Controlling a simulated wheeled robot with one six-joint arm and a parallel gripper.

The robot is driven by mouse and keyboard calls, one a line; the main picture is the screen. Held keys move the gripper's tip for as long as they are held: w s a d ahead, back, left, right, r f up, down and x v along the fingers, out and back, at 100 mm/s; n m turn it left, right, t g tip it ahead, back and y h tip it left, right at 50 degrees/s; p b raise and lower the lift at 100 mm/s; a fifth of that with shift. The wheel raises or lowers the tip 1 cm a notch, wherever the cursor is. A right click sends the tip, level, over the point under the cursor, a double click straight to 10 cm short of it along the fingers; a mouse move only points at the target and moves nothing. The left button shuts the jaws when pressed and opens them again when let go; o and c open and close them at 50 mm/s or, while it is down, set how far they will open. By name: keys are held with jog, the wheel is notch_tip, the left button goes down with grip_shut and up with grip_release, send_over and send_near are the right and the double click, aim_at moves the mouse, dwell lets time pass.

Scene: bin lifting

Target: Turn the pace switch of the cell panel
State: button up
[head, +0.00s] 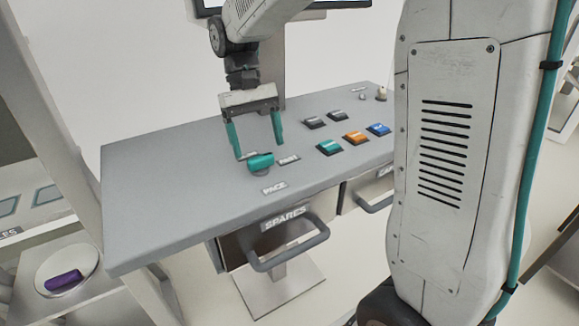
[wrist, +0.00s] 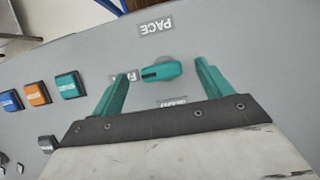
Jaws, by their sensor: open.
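The pace switch (head: 261,161) is a teal bar-shaped knob on a round base on the grey panel top, behind the PACE label (head: 273,188). In the wrist view the knob (wrist: 163,72) lies nearly level, with a dark mark at its left end towards a small label partly hidden by a finger. A second small label (wrist: 172,102) shows below the knob. My gripper (head: 260,150) is open, its teal fingers pointing down on either side of the knob. In the wrist view the gripper (wrist: 163,70) has visible gaps between both fingers and the knob.
Teal (head: 330,147), orange (head: 356,138) and blue (head: 379,129) buttons and two dark ones sit to the right of the switch. The SPARES drawer (head: 270,243) with a grey handle is below the panel top. The panel's left side (head: 150,185) is clear.

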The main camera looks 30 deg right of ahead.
jog(key=s+r, duration=0.1)
jog(key=s, duration=1.5)
jog(key=shift+r, duration=0.15)
jog(key=shift+w, duration=0.1)
